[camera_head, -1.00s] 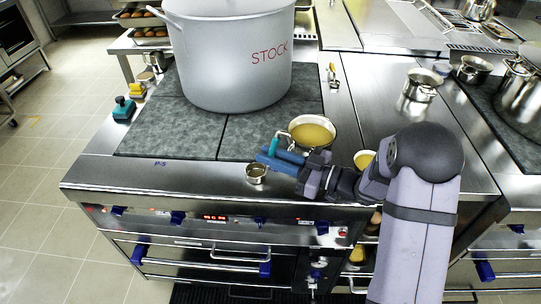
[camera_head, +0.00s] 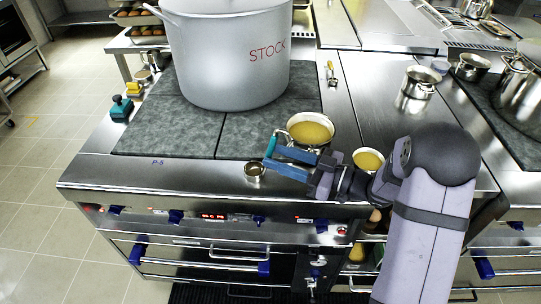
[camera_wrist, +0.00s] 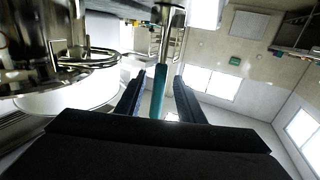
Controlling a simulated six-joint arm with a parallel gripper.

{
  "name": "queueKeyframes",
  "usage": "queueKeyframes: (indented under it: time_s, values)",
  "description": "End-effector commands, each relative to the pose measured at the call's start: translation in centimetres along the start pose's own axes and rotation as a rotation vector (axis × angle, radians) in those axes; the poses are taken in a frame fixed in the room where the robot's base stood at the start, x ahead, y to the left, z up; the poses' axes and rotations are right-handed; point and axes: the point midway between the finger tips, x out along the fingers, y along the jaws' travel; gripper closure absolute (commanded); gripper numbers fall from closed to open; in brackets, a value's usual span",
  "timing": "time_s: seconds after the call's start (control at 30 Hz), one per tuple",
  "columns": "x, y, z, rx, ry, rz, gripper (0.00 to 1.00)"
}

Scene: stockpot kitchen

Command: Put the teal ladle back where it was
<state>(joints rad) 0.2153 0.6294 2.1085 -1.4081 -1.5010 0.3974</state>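The teal ladle (camera_head: 271,146) shows its teal handle beside the left side of a pan of yellow-brown liquid. My gripper (camera_head: 271,161) is at the handle, above the front of the stove. In the wrist view the teal handle (camera_wrist: 159,92) passes between my two spread fingers (camera_wrist: 158,86), with a visible gap on each side. A steel shaft continues from the handle to the top of that view. In the head view I cannot tell where the ladle's lower end rests.
The pan (camera_head: 311,131) is just behind my gripper, and a bowl of yellow liquid (camera_head: 368,161) is near my wrist. The big stockpot (camera_head: 228,60) stands at the back. The left front burner plate is clear.

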Motion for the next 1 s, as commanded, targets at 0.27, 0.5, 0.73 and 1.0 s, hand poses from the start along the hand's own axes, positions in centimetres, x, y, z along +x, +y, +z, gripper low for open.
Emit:
queueKeyframes:
  time_s: [0.27,0.5,0.73,1.0]
  values:
    - [-5.2,0.1,0.2,0.0,0.0,0.005,0.65]
    - [-8.1,0.1,0.1,0.0,0.0,0.002,0.65]
    - [-8.9,0.0,0.0,0.001,0.001,-0.001,0.65]
    - [-8.8,0.0,0.0,0.001,0.0,-0.001,0.65]
